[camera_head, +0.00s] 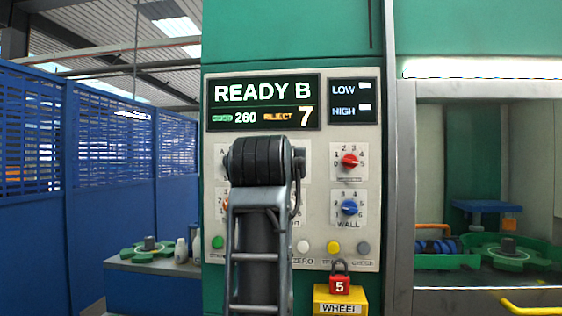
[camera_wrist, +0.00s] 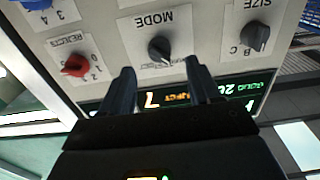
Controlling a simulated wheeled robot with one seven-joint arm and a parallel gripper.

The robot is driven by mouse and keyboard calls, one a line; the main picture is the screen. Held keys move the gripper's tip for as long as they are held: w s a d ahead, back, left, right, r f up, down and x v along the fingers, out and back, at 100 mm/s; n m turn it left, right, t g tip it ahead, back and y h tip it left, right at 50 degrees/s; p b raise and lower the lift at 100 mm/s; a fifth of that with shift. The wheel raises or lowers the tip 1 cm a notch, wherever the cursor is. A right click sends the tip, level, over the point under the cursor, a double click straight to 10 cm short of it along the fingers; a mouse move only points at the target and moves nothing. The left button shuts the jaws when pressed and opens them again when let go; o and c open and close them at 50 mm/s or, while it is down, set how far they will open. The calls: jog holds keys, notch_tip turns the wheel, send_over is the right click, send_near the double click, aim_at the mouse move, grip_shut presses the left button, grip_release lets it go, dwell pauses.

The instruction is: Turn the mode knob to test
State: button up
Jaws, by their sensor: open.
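The mode knob (camera_wrist: 160,48) is a dark grey knob on a white card marked MODE, seen upside down in the wrist view. Its position marks are not readable there, so I cannot tell its setting. My gripper (camera_wrist: 158,72) is open, with its two dark fingers pointing at the panel, one to each side below the knob in the picture. The knob appears just beyond the fingertips, and nothing is held between them. In the head view my arm hides the mode knob and my gripper. The control panel (camera_head: 325,240) is pale with a READY B display (camera_head: 262,102).
In the wrist view the dark size knob (camera_wrist: 255,36) is to the right and the red rejects knob (camera_wrist: 75,65) to the left. The blue wall knob (camera_head: 349,207) is below the rejects knob in the head view. A red padlock (camera_head: 340,285) sits on a yellow WHEEL box (camera_head: 340,300).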

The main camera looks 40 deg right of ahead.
jog(key=p+x, duration=0.1)
jog(key=x, duration=0.4)
jog(key=shift+w+d, duration=0.2)
jog(key=shift+d, duration=0.1)
jog(key=shift+c, duration=0.2)
jog(key=c, duration=1)
jog(key=shift+f+m+b, duration=0.1)
jog(key=shift+m+b, duration=0.25)
jog(key=shift+m, duration=0.05)
jog(key=m+b, duration=0.5)
jog(key=m, duration=0.2)
jog(key=shift+m+b, duration=0.4)
